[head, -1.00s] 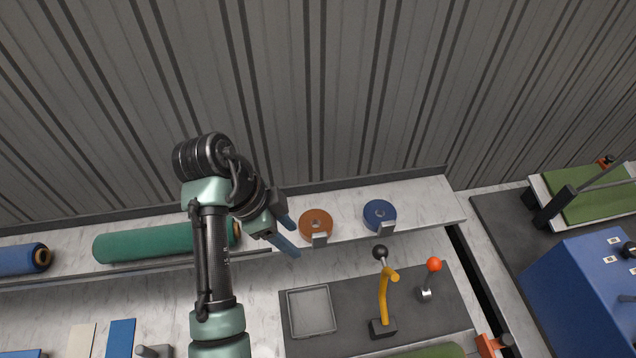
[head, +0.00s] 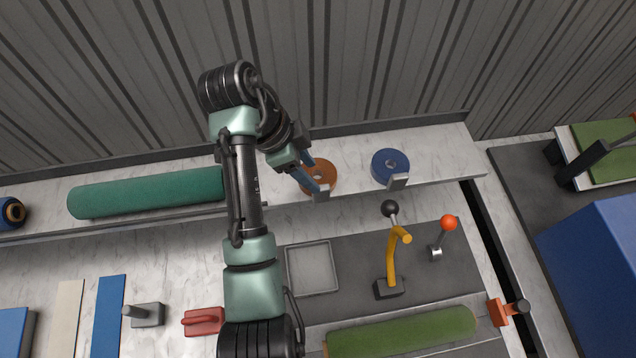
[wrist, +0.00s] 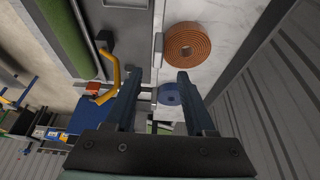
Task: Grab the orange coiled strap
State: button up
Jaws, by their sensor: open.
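The orange coiled strap (head: 328,169) lies flat on the pale marble shelf, with a small grey metal tab at its front edge. My gripper (head: 315,177) is open and empty. In the head view its blue fingers overlap the left part of the coil. In the wrist view my gripper (wrist: 157,79) has its fingers well apart, and the orange strap (wrist: 187,32) lies beyond the fingertips, up and to the right, not between them. I cannot tell the height gap from the head view.
A blue coil (head: 381,171) with a similar tab lies to the right on the shelf. A green roll (head: 145,192) lies to the left. A yellow lever (head: 391,262) and a red-knobbed lever (head: 449,223) stand in front. The ribbed wall (head: 330,60) rises behind.

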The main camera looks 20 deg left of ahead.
aim_at(318, 176)
jog(key=shift+s+x, duration=0.2)
jog(key=shift+x, duration=0.85)
jog(key=shift+p+x, duration=0.45)
jog(key=shift+x, duration=1.2)
jog(key=shift+c, duration=0.3)
grip_shut()
